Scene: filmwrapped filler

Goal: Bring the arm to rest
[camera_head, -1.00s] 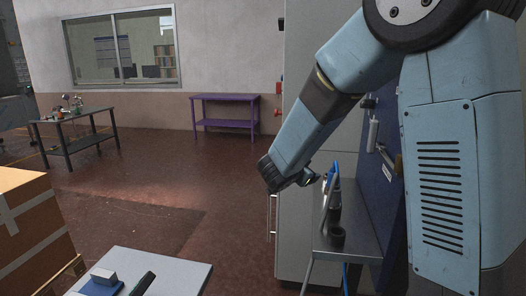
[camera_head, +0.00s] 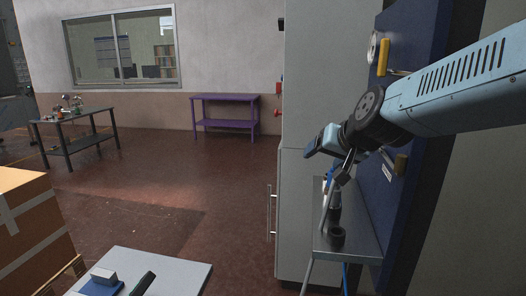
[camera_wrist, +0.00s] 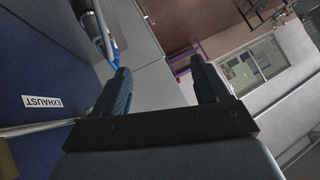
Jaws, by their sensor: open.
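My arm reaches in from the right edge in the head view, and its end bends down in front of the blue panel. My gripper (camera_wrist: 160,82) shows in the wrist view with its two dark fingers apart and nothing between them. In the head view the gripper end is small and partly hidden by the wrist, above the narrow grey shelf (camera_head: 362,246). The blue panel (camera_head: 412,140) stands just behind and beside the wrist. It also shows in the wrist view (camera_wrist: 40,75), with an EXHAUST label (camera_wrist: 42,102).
A white table (camera_head: 180,272) and a taped cardboard box (camera_head: 35,225) are at front left. The brown floor between is clear.

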